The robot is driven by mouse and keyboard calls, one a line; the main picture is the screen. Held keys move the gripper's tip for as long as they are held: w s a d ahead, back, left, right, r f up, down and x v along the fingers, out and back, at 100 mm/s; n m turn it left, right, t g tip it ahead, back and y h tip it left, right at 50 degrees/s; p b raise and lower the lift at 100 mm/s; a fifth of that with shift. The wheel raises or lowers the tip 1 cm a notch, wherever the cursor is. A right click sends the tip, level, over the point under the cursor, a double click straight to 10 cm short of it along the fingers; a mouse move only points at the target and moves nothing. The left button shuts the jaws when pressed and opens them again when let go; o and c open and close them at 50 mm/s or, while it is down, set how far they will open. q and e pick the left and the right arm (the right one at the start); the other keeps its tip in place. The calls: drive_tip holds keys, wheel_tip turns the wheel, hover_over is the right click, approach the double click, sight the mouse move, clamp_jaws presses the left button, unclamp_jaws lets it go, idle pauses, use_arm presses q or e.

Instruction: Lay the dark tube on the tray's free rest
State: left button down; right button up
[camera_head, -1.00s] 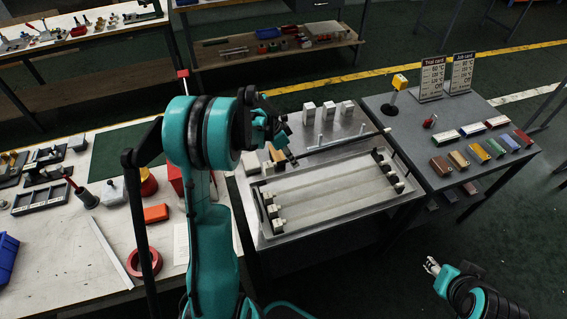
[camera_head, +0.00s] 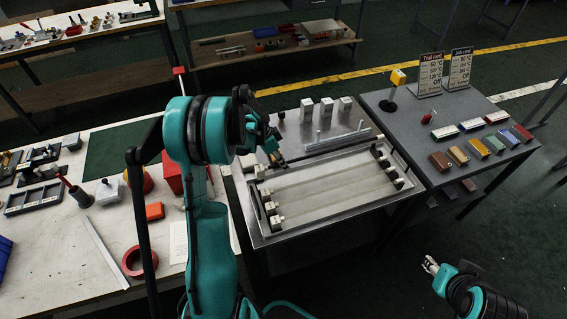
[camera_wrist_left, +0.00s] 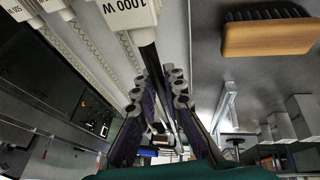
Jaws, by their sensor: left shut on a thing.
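My left gripper (camera_head: 278,158) is shut on the dark tube near its left end, at the tray's back left corner. The tube (camera_head: 330,150) runs rightward along the tray's back edge; whether it touches the back rests cannot be told. The left wrist view shows the tube (camera_wrist_left: 144,55) between the fingers (camera_wrist_left: 160,100), with a white end marked 1000 W (camera_wrist_left: 130,12). The metal tray (camera_head: 330,216) has dark rests along its left and right sides, with pale tubes (camera_head: 325,190) lying across it. My right gripper (camera_head: 431,266) is away at the lower right, its opening unclear.
White blocks (camera_head: 326,109) and a grey rail with pegs (camera_head: 340,137) stand behind the tray. A wooden brush (camera_wrist_left: 268,35) lies beside the tube in the wrist view. A side table (camera_head: 470,115) with cards and coloured blocks stands right.

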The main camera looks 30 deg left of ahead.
sight(288, 181)
use_arm(q)
drive_tip(key=shift+f+b, duration=1.15)
drive_tip(key=shift+f, duration=0.6)
drive_tip(key=shift+b, duration=0.3)
drive_tip(key=shift+f+b, duration=1.35)
drive_tip(key=shift+f, duration=0.2)
drive_tip(key=c, duration=1.5)
unclamp_jaws()
drive_tip(key=shift+c, duration=0.2)
drive_tip(key=v, duration=1.2)
